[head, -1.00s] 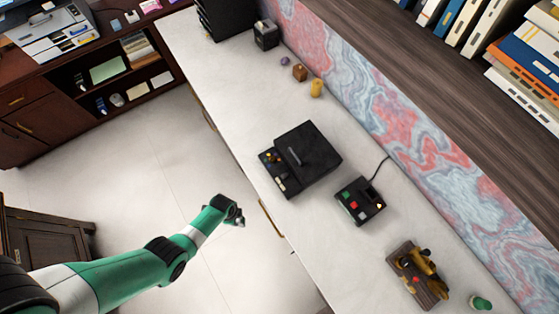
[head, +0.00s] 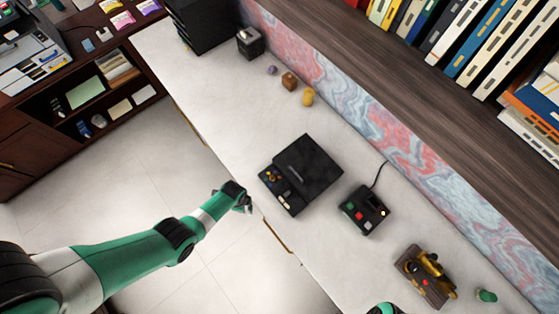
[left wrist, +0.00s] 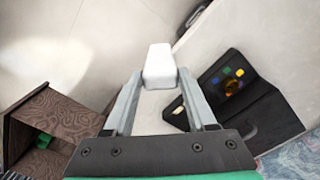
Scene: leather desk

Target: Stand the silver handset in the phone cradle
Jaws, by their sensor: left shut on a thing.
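My left gripper (head: 246,203) is at the desk's front edge, to the left of the black devices. In the left wrist view my left gripper (left wrist: 161,86) is shut on a pale silver-white block, apparently the silver handset (left wrist: 160,62), which sticks out beyond the fingertips. The handset is not clear in the head view. A black box with a slot on top (head: 312,162) and a smaller black corded unit with coloured buttons (head: 366,210) stand on the desk; I cannot tell for sure which is the phone cradle. My right gripper is not seen.
A brown and gold device (head: 426,275) and a small green item (head: 486,296) stand at the right end.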

